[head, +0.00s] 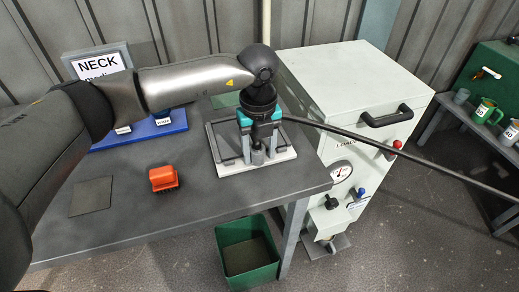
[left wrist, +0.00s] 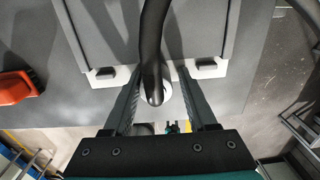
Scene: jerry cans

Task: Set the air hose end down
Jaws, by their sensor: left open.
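The black air hose (head: 340,133) runs from the right, across the white cabinet, to my left gripper (head: 257,152). In the left wrist view the hose (left wrist: 151,45) passes between the two fingers of my left gripper (left wrist: 158,78), with a gap on each side. The fingers are open around it and point down over a stand with a white base (head: 236,169) and dark bars on the tabletop. The hose end is low at the stand, with a pale round part beside it; its exact seating is hidden. My right gripper is out of view.
On the grey table (head: 130,215) are an orange brush (head: 163,178), a dark square pad (head: 91,196) and a blue tray (head: 165,130) behind. The white cabinet (head: 350,80) stands right, with a gauge and valve. A green bin (head: 247,252) stands below the table's front edge.

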